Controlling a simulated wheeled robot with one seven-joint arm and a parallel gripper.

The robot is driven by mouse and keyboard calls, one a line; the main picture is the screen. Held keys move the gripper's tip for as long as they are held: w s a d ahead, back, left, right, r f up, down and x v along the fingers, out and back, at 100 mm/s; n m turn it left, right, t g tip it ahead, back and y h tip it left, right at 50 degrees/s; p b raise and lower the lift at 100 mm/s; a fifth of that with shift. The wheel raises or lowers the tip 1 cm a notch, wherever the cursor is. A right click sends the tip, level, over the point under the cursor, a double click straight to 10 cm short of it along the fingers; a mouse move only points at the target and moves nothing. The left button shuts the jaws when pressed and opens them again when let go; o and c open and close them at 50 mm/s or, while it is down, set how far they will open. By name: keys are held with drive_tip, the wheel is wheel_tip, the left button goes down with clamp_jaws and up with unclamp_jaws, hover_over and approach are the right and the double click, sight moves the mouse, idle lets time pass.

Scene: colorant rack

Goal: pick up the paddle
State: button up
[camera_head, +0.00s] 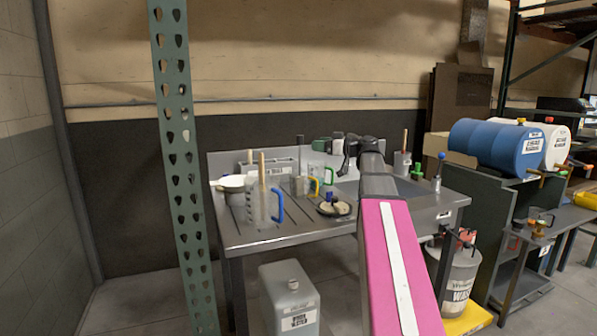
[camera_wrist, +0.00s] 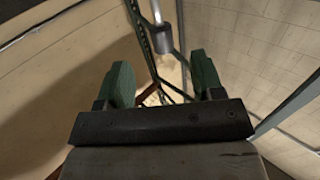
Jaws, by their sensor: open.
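An upright wooden stick (camera_head: 262,168), which may be the paddle, stands in a clear jug (camera_head: 258,204) with a blue handle on the steel bench. Its lower end is hard to make out. I cannot tell which is the paddle. My gripper (camera_head: 348,150) is at the far end of my arm, over the rear of the bench, right of the jug. In the wrist view my gripper (camera_wrist: 163,80) has its two green fingers apart, with nothing held between them.
A green perforated post (camera_head: 181,165) stands in front at left. Blue drum (camera_head: 494,146) at right.

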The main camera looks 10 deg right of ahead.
drive_tip(key=x, duration=1)
drive_tip(key=shift+a+f, duration=0.1)
drive_tip(key=shift+a, duration=0.05)
clamp_jaws()
